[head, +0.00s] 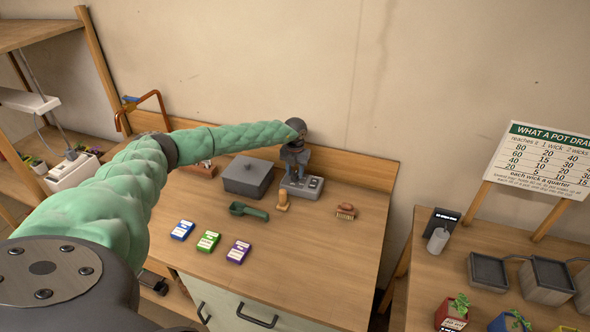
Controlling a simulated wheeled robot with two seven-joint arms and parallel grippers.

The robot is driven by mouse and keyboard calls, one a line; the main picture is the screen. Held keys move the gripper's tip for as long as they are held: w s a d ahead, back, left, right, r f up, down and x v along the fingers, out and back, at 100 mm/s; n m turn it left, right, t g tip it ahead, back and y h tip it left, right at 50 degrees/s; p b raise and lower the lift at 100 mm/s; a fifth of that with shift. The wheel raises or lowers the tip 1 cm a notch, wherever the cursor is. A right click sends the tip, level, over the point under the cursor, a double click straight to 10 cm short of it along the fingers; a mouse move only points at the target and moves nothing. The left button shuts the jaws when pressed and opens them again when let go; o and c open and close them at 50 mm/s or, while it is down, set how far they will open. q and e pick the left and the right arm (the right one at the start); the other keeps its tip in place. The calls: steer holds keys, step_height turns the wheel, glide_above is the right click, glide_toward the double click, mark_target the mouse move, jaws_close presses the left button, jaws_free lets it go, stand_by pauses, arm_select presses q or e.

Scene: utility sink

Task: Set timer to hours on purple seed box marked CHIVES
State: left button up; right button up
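A purple seed box (238,252) lies on the wooden worktop, at the right end of a row with a green box (208,241) and a blue box (183,230). Their lettering is too small to read. A grey device with small pale panels on top (314,184), possibly the timer, sits near the back of the worktop. My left gripper (293,172) points down at the left part of this device and hides some of it. I cannot tell whether its fingers touch it or are closed. My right gripper is not in view.
A dark grey lidded box (247,178), a green scoop (249,211), a wooden stamp-like piece (283,201) and a brush (346,211) are on the worktop. A chart sign (541,158) stands over the right table, with trays (489,272) and potted plants. The worktop's front right is clear.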

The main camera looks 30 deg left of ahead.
arm_select(q)
steer(key=shift+w+f, duration=0.15)
steer(key=shift+f, duration=0.05)
steer(key=shift+r, duration=0.1)
jaws_close()
